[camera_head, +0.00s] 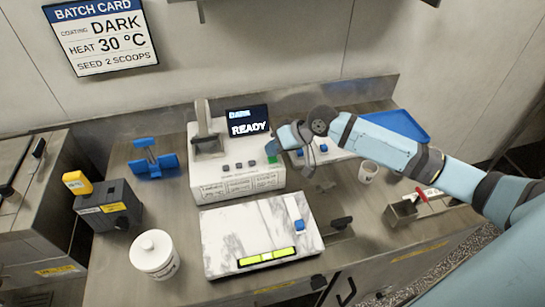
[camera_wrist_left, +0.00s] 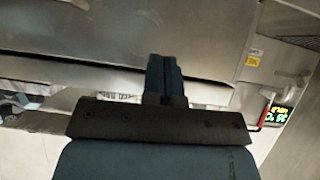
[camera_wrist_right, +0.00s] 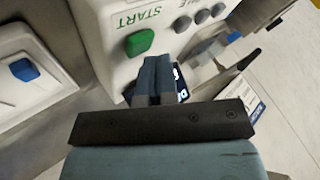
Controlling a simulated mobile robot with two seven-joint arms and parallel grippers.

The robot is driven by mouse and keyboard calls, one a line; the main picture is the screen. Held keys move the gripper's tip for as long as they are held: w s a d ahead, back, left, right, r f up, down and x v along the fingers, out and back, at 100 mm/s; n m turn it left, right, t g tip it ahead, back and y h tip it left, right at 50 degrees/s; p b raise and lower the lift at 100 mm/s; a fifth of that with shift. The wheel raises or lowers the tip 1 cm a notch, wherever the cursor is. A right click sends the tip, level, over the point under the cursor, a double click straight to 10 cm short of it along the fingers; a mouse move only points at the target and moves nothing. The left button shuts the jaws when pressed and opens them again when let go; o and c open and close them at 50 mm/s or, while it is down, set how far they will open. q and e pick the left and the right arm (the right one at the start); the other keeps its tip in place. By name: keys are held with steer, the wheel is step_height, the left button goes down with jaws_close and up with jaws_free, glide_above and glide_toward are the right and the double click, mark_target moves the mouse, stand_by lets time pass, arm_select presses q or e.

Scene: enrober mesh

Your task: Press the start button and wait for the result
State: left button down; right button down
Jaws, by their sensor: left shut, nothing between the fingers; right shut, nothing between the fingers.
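The white machine (camera_head: 233,184) stands on the bench, and its screen (camera_head: 248,121) reads READY under a smaller line that looks like DARK. The green start button (camera_wrist_right: 140,41) shows in the right wrist view beside the word START. My right gripper (camera_wrist_right: 157,78) is shut and empty, with its fingertips close to the button; whether they touch it I cannot tell. In the head view the right gripper (camera_head: 275,150) is at the machine's right front edge, partly covering the button area. My left gripper (camera_wrist_left: 165,78) is shut and empty, away from the machine.
A marble slab (camera_head: 225,240) with a level lies in front of the machine. A white lidded jar (camera_head: 154,254), a dark box (camera_head: 108,212) and a blue stand (camera_head: 152,162) are to the left. A cup (camera_head: 368,171) and a blue tray (camera_head: 398,124) are to the right. A batch card (camera_head: 101,38) hangs behind.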

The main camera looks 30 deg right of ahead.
steer(key=shift+f, duration=0.45)
stand_by(0.5)
steer(key=shift+r, duration=0.1)
steer(key=shift+r+p, duration=0.8)
steer(key=shift+p, duration=0.3)
step_height(320, 180, up, 5)
steer(key=p, duration=0.5)
stand_by(0.4)
